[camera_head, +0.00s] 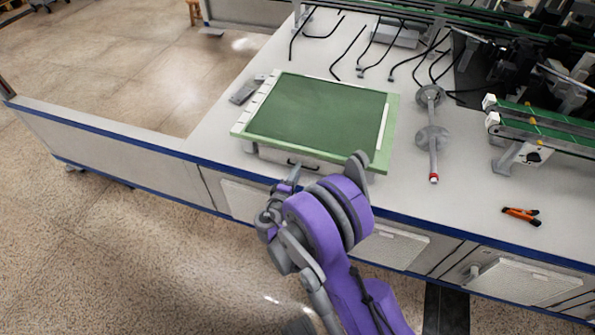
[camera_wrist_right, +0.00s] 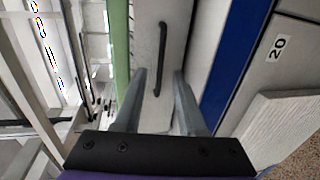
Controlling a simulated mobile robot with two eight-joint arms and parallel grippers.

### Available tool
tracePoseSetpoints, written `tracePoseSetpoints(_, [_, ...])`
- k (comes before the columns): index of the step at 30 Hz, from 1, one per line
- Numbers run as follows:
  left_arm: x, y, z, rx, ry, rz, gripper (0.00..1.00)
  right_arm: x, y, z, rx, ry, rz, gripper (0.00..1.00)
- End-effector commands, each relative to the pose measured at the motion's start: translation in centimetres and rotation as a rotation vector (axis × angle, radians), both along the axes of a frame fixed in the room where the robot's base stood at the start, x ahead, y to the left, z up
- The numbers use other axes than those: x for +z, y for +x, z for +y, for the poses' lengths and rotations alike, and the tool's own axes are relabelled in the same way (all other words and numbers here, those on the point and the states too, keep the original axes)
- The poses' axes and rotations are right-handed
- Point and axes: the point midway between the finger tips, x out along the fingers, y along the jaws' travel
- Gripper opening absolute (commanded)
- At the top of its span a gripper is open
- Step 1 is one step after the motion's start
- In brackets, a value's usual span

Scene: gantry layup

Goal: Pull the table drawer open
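The table drawer (camera_head: 275,157) is a pale box front under the near edge of the green-topped board, and it looks shut. Its black bar handle (camera_head: 301,163) faces the table's front edge. In the wrist view the handle (camera_wrist_right: 162,60) runs lengthwise on the pale drawer front (camera_wrist_right: 146,30). My right gripper (camera_head: 292,178) is just in front of the drawer, partly hidden by my purple wrist. In the wrist view my right gripper (camera_wrist_right: 159,78) has its two fingers apart, with the handle's end showing between them. Contact cannot be told. My left gripper is out of view.
The green board (camera_head: 320,112) covers the drawer. A grey shaft with discs (camera_head: 432,140) lies to its right, and orange-handled pliers (camera_head: 521,215) lie farther right. The table's blue front edge (camera_head: 400,217) runs below. Floor is clear at left.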

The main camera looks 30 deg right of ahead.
Motion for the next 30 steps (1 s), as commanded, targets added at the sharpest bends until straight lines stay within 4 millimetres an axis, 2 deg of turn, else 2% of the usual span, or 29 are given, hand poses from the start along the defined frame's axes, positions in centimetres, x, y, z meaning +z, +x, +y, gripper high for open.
tracePoseSetpoints(4, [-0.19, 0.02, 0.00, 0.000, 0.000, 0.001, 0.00, -0.26, 0.72, -0.94, -0.001, 0.000, 0.000, 0.40])
tracePoseSetpoints(13, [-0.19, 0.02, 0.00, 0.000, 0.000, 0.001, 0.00, -0.27, 0.91, -1.11, 0.000, 0.001, 0.001, 0.40])
tracePoseSetpoints(14, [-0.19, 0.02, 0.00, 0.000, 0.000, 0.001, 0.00, -0.27, 0.91, -1.11, 0.000, 0.001, 0.001, 0.38])
tracePoseSetpoints(20, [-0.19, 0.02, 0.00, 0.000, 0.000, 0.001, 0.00, -0.27, 0.89, -1.11, 0.000, 0.001, 0.001, 0.02])
tracePoseSetpoints(30, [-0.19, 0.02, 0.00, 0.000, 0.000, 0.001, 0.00, -0.27, 0.89, -1.10, 0.000, 0.001, 0.001, 0.00])
